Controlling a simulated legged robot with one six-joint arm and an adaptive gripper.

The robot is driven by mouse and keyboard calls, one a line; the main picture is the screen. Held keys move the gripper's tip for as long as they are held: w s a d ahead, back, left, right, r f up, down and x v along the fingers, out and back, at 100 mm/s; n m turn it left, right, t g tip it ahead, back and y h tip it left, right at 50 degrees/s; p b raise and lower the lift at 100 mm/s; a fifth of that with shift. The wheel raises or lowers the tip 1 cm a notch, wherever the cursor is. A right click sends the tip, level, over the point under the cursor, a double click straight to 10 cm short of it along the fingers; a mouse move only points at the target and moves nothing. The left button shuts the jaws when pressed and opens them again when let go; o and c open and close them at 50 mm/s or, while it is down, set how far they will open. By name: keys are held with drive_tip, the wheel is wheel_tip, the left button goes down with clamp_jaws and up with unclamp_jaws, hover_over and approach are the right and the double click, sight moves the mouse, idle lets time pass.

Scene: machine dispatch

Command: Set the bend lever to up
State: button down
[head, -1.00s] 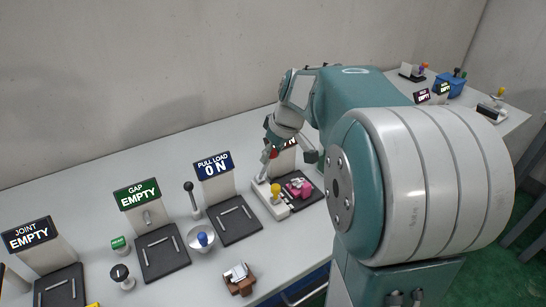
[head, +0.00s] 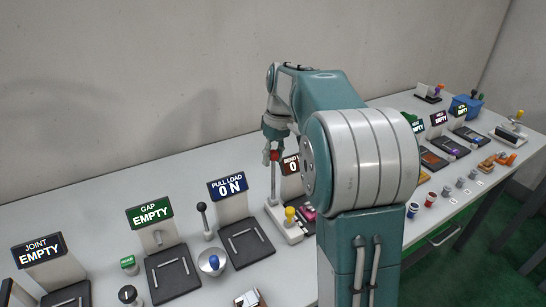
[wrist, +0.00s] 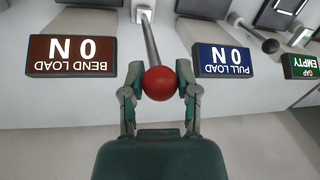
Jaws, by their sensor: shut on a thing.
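The bend lever is a metal rod with a red ball knob, at the middle of the head view (head: 275,155) and the wrist view (wrist: 160,83). Its rod stands about upright from a white base (head: 284,229), which also carries a yellow knob (head: 290,214). My gripper (wrist: 160,92) is shut on the red knob, one finger on each side. The brown BEND LOAD sign (wrist: 71,56) reads 0 N in the wrist view. It is partly hidden behind my arm in the head view (head: 291,164).
The blue PULL LOAD sign (head: 227,188) reads 0 N. A black-knobbed lever (head: 202,207) stands left of it. A pink piece (head: 308,212) lies by the bend station, partly hidden by my arm. Cups and trays line the bench at right. The wall is behind.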

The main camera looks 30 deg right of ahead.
drive_tip(key=shift+w, duration=0.15)
drive_tip(key=shift+c, duration=1.7)
unclamp_jaws()
wheel_tip(320, 180, up, 12)
drive_tip(key=d, duration=0.2)
drive_tip(key=shift+w, duration=0.3)
drive_tip(key=shift+s+f, duration=0.1)
